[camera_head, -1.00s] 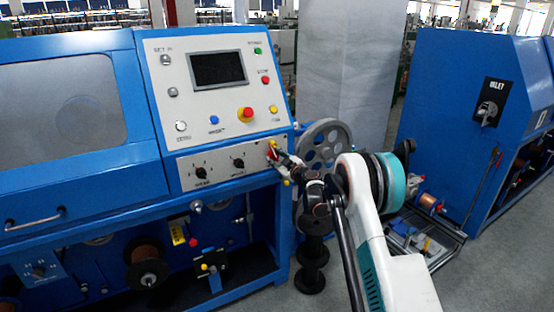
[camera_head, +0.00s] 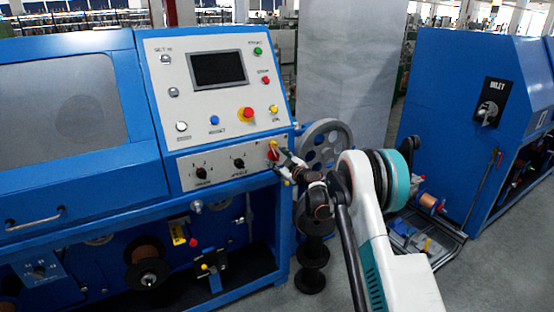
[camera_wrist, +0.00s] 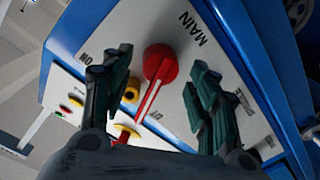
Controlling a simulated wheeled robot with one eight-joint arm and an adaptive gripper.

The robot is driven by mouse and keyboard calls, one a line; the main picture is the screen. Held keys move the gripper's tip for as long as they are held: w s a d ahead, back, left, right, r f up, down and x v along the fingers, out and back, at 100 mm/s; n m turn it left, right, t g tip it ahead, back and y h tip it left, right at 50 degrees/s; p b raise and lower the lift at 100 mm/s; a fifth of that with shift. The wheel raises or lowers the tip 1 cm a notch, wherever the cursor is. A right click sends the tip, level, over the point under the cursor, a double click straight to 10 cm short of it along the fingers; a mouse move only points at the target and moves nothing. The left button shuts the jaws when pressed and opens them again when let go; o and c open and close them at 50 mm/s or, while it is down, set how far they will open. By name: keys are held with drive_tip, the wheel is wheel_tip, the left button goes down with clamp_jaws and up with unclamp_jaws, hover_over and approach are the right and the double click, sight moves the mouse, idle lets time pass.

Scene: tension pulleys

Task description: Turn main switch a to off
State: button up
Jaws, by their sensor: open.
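The main switch (camera_wrist: 160,65) is a red round knob with a red, white-striped handle on a white panel. MAIN is printed beside it, and ON shows near the left finger in the wrist view. The handle points down and slightly left there. My gripper (camera_wrist: 158,74) is open, one dark finger on each side of the switch, with visible gaps to the knob. In the head view my gripper (camera_head: 285,160) is at the panel's right end, partly covering the red switch (camera_head: 272,151). The lower handle end and any contact there are unclear.
Two black rotary knobs (camera_head: 238,163) sit left of the switch. A red emergency stop (camera_head: 246,114) and a yellow button (camera_head: 274,109) are above it. A grey spoked wheel (camera_head: 323,148) and dark spools (camera_head: 313,250) stand close to my arm.

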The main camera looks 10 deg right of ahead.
drive_tip(key=v, duration=1.1)
drive_tip(key=shift+w, duration=0.1)
